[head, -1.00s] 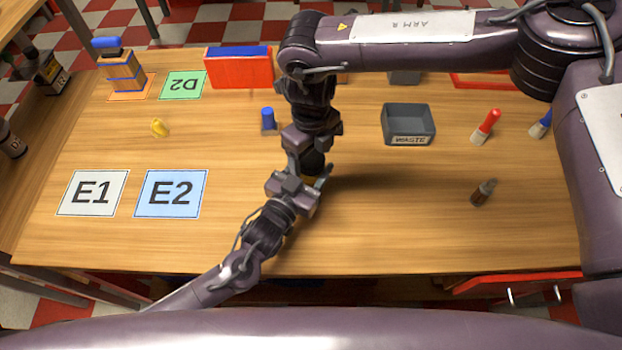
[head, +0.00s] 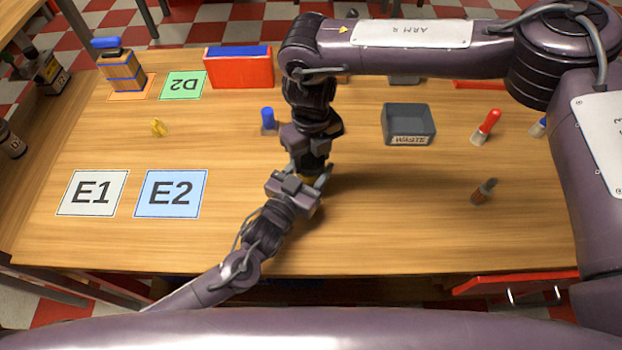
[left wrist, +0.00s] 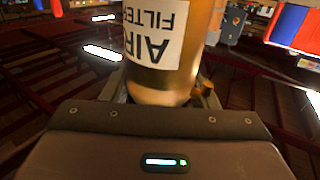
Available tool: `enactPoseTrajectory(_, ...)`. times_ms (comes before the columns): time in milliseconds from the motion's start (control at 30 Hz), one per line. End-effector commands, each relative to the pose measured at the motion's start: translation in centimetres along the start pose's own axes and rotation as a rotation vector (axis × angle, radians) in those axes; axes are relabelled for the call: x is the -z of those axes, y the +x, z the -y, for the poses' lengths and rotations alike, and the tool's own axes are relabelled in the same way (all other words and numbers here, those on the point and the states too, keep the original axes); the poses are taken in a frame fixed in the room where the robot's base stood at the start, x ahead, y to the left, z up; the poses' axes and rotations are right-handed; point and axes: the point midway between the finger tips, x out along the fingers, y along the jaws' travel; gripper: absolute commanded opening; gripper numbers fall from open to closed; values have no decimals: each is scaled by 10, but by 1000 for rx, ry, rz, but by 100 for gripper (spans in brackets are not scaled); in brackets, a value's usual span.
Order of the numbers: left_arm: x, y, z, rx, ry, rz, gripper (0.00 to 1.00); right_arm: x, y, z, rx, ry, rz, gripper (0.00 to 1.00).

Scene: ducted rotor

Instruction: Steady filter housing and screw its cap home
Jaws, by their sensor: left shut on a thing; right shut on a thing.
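The filter housing is an amber cylinder with a white AIR FILTER label (left wrist: 155,35). It fills the upper middle of the left wrist view. In the head view only a sliver of amber (head: 309,178) shows between the grippers. My left gripper (head: 316,184) is shut around the housing from the lower left, near the table. My right gripper (head: 309,160) points down directly above the housing and is shut at its top. The cap is hidden by the right gripper, so its seating cannot be seen.
A blue-topped piece (head: 268,120) stands close left of the right gripper. Flat cards E1 (head: 93,193) and E2 (head: 171,193) lie left.

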Motion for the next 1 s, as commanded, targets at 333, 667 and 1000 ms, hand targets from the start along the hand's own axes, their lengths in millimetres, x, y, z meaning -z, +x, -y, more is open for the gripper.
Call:
enactPoseTrajectory(333,0,0,0,0,1,1,0,0,0,2,2,61,1,55)
enactPoseTrajectory(667,0,0,0,0,1,1,0,0,0,1,1,58,0,76)
enactPoseTrajectory(1000,0,0,0,0,1,1,0,-1,-22,1,1,57,3,76)
